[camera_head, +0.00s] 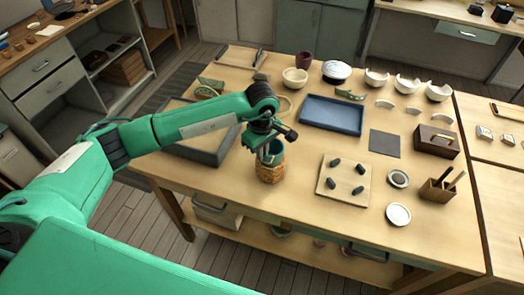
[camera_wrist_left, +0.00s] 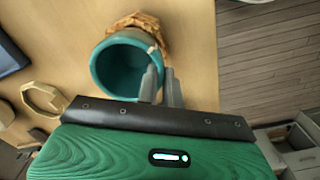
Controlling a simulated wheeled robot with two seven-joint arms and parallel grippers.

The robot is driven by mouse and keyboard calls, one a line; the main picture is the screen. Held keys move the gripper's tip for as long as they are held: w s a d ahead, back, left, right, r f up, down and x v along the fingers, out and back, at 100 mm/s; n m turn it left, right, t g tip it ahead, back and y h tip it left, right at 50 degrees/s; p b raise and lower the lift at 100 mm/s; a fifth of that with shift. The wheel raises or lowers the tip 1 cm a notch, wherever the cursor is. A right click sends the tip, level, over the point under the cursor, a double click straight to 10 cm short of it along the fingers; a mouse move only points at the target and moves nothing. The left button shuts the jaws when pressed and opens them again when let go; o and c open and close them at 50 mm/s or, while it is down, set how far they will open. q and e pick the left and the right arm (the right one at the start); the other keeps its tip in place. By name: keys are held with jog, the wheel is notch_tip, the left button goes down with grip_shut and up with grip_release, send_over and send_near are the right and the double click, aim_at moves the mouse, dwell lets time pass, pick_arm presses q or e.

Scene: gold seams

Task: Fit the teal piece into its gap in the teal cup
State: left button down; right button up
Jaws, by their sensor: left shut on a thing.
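The teal cup (camera_head: 277,148) stands upright in a rough brown nest-like holder (camera_head: 271,173) near the table's front left. In the left wrist view its open mouth and teal inside (camera_wrist_left: 108,72) show, with a small pale spot on the rim beside my fingers. My left gripper (camera_head: 265,155) is over the cup's rim, its two grey fingers (camera_wrist_left: 162,86) close together at the rim's right side. It is shut on the teal piece, which is mostly hidden by the fingers. I cannot tell whether the piece sits in the gap. My right gripper is not in view.
A board with dark pegs (camera_head: 343,180) lies right of the cup, and a blue tray (camera_head: 331,115) lies behind it. A grey-edged tray (camera_head: 205,152) is on the left, under my arm. Broken white bowls (camera_head: 407,84) stand at the back right. Bare tabletop lies in front.

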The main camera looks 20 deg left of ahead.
pick_arm(q)
jog(key=c, duration=1)
grip_release()
jog(key=shift+r+p, duration=0.7)
jog(key=shift+r, duration=2.3)
